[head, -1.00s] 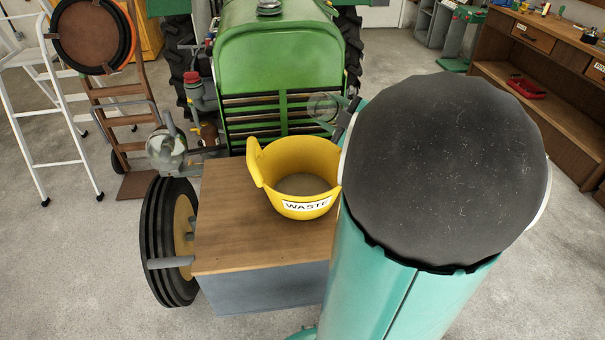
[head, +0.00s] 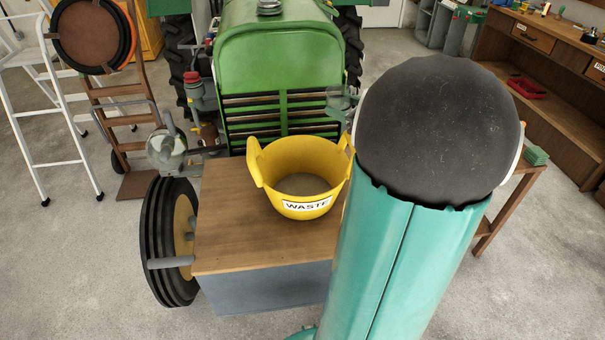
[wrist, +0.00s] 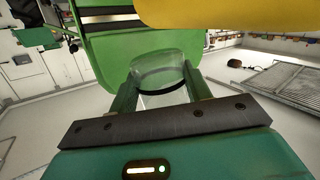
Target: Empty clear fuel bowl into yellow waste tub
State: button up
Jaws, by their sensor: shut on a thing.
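The clear fuel bowl (wrist: 158,80) is held between the two green fingers of my gripper (wrist: 160,95) in the wrist view; a dark band runs around it. I cannot tell how much liquid is in it. In the head view the bowl (head: 341,98) shows small beside my arm, just beyond the right rear of the yellow waste tub and apart from it. The tub (head: 304,207), labelled WASTE, stands upright with its open top facing up; its inside bottom looks greyish. The tub also shows at the top of the wrist view (wrist: 235,14).
The tub stands on a wood-topped box (head: 225,225) in front of the green tractor (head: 280,60). A tractor wheel (head: 160,240) is left of the box. A white ladder (head: 45,110) and a hand truck (head: 110,110) stand left. A workbench (head: 550,90) is at right.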

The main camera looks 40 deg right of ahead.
dwell(0.4)
jog(key=shift+r, duration=3)
jog(key=shift+s, duration=0.1)
